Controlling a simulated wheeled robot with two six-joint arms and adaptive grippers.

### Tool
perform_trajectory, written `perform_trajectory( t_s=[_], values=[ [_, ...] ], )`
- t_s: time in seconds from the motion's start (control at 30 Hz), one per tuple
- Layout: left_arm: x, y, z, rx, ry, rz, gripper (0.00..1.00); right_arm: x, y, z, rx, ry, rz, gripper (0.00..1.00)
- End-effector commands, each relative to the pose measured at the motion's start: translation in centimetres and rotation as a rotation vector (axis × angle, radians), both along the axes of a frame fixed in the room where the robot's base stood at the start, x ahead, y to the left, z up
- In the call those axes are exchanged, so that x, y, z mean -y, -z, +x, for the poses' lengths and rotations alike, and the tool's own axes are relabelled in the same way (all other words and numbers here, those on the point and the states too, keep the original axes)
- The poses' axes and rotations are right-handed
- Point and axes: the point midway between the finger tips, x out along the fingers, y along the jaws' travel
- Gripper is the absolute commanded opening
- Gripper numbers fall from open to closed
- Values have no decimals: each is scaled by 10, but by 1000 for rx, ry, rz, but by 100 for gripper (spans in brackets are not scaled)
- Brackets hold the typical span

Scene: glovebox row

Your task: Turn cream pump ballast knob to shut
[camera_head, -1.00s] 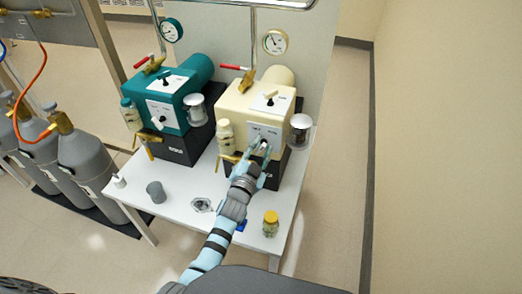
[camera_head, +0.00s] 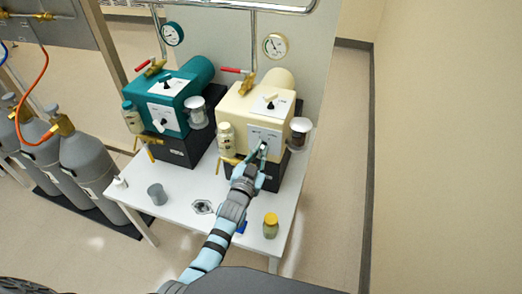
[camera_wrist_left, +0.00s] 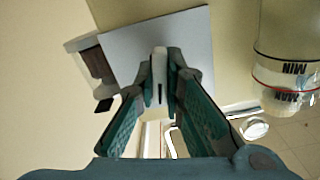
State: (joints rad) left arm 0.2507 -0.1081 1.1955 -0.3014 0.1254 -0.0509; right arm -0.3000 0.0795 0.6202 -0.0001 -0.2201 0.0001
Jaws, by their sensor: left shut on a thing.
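The cream pump (camera_head: 235,105) stands on the white table, with a light panel (camera_head: 274,136) low on its front face. My left gripper (camera_head: 262,151) is at this panel and its fingers are together. In the left wrist view the gripper (camera_wrist_left: 160,85) is shut on a white knob (camera_wrist_left: 159,62) with a dark line on it, in front of the panel (camera_wrist_left: 120,50). The head view mostly hides this knob behind the fingers. Another black knob (camera_head: 270,98) is on the pump's upper panel, apart from the gripper. My right gripper is not in view.
A clear jar (camera_head: 300,130) sits right of the panel and a bottle (camera_head: 226,138) left of it, both close to the gripper. A teal pump (camera_head: 170,95) stands to the left. A yellow-lidded jar (camera_head: 271,226) and grey cup (camera_head: 157,193) stand on the table (camera_head: 180,222).

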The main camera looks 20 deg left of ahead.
Motion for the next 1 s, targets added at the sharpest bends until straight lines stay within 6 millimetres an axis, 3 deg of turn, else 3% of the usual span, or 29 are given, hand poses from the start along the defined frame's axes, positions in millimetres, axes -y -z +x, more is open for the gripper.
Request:
perform_trajectory(
  t_s=[0.4, 0.93, 0.97, 1.0],
  values=[
    [-1, 0, 0, -16, 0, -214, 0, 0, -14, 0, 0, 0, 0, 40],
    [-1, 1, -1, -19, -1, -245, 0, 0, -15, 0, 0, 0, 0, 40],
    [-1, 1, -1, -19, -1, -245, 14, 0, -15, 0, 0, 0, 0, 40],
    [-1, 1, 0, -19, -1, -245, 21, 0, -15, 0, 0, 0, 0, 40]
  ],
)
